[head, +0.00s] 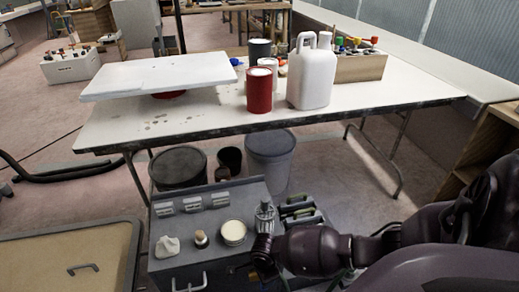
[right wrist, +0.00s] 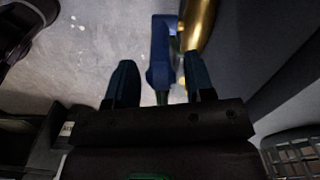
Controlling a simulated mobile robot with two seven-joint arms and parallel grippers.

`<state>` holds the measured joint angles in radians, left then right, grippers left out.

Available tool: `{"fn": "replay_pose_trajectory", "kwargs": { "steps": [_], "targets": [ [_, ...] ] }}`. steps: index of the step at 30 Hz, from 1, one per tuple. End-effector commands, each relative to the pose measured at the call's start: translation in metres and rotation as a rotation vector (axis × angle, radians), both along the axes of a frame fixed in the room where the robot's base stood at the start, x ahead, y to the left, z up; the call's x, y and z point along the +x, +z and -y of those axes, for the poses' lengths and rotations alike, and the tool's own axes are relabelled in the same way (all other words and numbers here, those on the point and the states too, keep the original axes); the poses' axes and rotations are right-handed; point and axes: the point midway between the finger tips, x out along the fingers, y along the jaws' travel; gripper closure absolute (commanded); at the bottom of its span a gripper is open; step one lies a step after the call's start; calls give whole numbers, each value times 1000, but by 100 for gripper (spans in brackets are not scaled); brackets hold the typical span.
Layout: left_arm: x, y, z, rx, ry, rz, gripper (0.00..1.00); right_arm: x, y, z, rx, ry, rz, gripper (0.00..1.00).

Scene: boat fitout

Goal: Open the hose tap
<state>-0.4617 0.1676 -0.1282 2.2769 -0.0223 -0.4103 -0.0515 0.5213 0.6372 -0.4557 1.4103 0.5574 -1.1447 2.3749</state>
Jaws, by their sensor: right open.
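The hose tap shows in the right wrist view as a brass body (right wrist: 199,25) with a blue lever handle (right wrist: 160,45). My right gripper (right wrist: 160,68) is open, with one dark finger on each side of the handle's near end. The handle sits between the fingers, nearer the right one; I cannot tell whether it touches either. In the head view my right gripper (head: 263,262) is at the front of the grey cabinet (head: 165,268), and the tap cannot be made out there. My left gripper is not in view.
The cabinet top holds a tin (head: 233,232), a white cloth (head: 167,246) and a small jar (head: 201,239). Behind it stands a table (head: 210,118) with a red can (head: 259,92) and a white jug (head: 312,78). Buckets (head: 270,160) stand under the table.

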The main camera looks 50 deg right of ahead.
Motion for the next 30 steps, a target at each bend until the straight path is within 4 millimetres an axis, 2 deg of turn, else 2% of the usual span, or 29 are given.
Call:
{"fn": "replay_pose_trajectory", "kwargs": {
  "steps": [1, 4, 16, 26, 30],
  "targets": [
    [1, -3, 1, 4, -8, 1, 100, -3, -11, 0, -1, 1, -9, 52],
    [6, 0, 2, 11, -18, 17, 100, -1, -16, 0, 0, 1, -4, 52],
    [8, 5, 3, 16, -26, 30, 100, 1, -18, 0, 0, 0, 3, 52],
    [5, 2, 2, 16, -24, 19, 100, 1, -19, 0, 0, 0, 2, 100],
    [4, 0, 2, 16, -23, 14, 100, 1, -19, 0, 0, 0, 2, 100]
  ]
}}
